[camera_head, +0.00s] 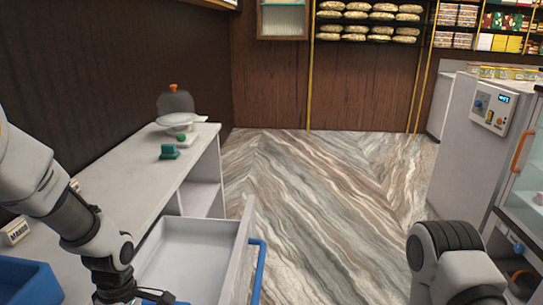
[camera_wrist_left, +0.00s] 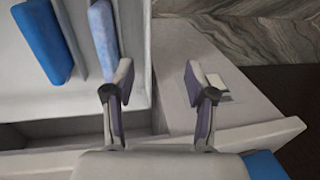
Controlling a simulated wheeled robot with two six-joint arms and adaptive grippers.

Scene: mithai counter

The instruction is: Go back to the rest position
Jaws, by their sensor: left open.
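My left arm comes in from the left in the head view, and its gripper (camera_head: 140,299) is at the bottom edge, partly cut off. In the left wrist view the two fingers of this gripper (camera_wrist_left: 160,80) are spread apart with nothing between them. The gripper is over the edge between an open drawer (camera_head: 190,250) and the counter top (camera_head: 120,180). My right arm shows only as a link at the lower right; its gripper is out of view.
The drawer has a blue handle (camera_head: 258,270). In the wrist view a dark blue block (camera_wrist_left: 45,40) and a pale blue one (camera_wrist_left: 103,38) lie in it. The floor is clear.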

